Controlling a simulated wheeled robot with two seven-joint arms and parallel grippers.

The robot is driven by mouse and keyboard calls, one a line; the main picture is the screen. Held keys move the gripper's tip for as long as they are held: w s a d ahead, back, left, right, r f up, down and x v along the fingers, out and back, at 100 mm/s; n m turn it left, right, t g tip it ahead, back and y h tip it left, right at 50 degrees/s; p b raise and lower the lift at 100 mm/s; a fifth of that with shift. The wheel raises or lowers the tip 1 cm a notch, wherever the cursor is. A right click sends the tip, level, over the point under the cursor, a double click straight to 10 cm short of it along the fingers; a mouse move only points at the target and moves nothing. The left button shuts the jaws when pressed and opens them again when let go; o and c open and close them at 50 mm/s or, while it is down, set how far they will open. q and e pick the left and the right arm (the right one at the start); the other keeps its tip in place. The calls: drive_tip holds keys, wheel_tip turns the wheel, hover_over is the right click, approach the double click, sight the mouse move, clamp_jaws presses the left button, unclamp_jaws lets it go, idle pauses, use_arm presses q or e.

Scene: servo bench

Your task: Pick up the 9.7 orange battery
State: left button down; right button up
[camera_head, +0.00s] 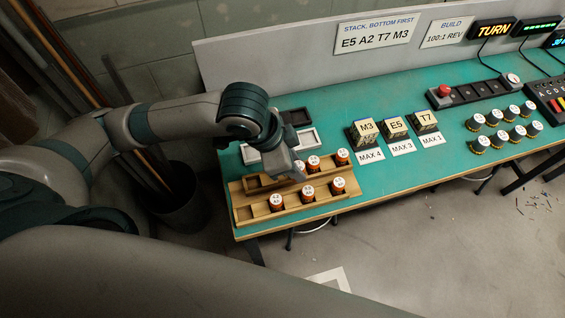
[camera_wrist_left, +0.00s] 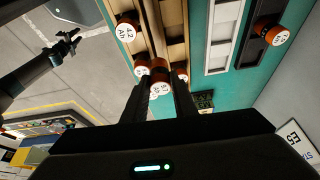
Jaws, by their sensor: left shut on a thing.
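The orange 9.7 battery (camera_wrist_left: 160,87), with a white top, is between the fingers of my left gripper (camera_wrist_left: 164,90) in the left wrist view. The gripper is shut on it. In the head view my left gripper (camera_head: 297,174) is at the back row of the wooden battery rack (camera_head: 245,213). There the arm and gripper hide much of the held battery, and I cannot tell whether it is clear of the rack.
Other orange batteries stand close by: one in the back row (camera_head: 342,157) and several in the front row, including one at its left (camera_head: 276,202). A pale tray (camera_head: 306,138) lies behind the rack. Labelled blocks (camera_head: 395,127) stand to the right.

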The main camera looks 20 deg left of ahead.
use_arm(q)
drive_tip(key=s+d+r, duration=0.3)
drive_tip(key=d+r, duration=0.1)
drive_tip(key=d, duration=0.2)
drive_tip(key=shift+d+r+b, duration=0.2)
drive_tip(key=shift+d+b, duration=0.15)
drive_tip(key=shift+b, duration=0.05)
drive_tip(key=shift+w+a, duration=0.1)
